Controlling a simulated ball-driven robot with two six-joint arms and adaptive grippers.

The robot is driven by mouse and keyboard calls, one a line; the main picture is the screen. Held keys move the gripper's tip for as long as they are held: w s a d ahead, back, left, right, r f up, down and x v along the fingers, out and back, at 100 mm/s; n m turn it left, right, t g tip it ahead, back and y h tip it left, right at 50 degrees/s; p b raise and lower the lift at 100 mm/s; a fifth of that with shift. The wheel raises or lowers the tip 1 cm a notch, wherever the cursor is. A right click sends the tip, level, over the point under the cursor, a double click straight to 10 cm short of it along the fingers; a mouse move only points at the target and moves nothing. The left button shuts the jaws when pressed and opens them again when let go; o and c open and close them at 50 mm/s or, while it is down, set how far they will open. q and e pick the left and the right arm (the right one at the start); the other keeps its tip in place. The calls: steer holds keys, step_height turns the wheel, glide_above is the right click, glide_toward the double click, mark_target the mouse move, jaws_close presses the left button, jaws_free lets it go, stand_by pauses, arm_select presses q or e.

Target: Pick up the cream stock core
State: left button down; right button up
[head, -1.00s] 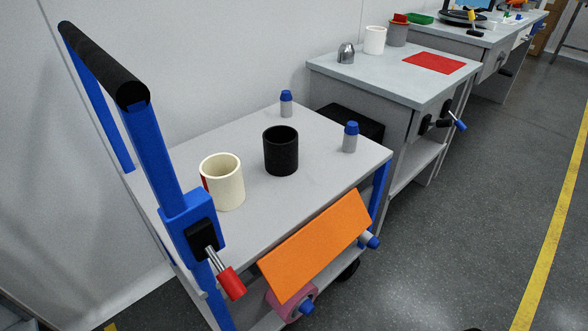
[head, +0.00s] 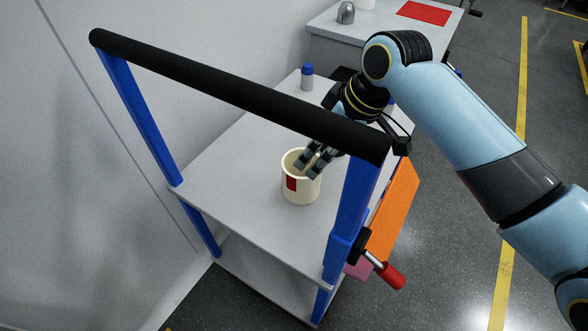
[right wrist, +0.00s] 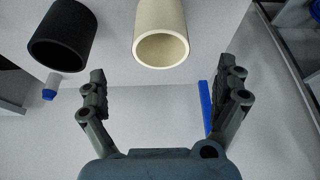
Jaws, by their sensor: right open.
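The cream stock core (head: 303,190), a hollow cylinder with a red patch, stands upright on the grey cart top (head: 235,200) in the head view. My right gripper (head: 309,163) is open, its fingers overlapping the core's rim in that view. In the right wrist view the core (right wrist: 146,22) shows beyond the open fingers (right wrist: 166,78), in line with the gap between them. Nothing is held; contact with the rim cannot be told. My left gripper is out of view.
The cart's black handle bar (head: 220,82) and blue post (head: 352,205) rise close to my right gripper. A blue-capped bottle (head: 307,78) stands at the back. An orange panel (head: 396,210) hangs right.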

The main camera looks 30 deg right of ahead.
mark_target(297, 190)
steer(key=x, duration=0.3)
steer(key=b+x, duration=0.1)
steer(key=x, duration=0.3)
steer(key=b+x, duration=0.1)
steer(key=x, duration=0.2)
steer(key=shift+w+a, duration=0.3)
steer(key=c, duration=1.1)
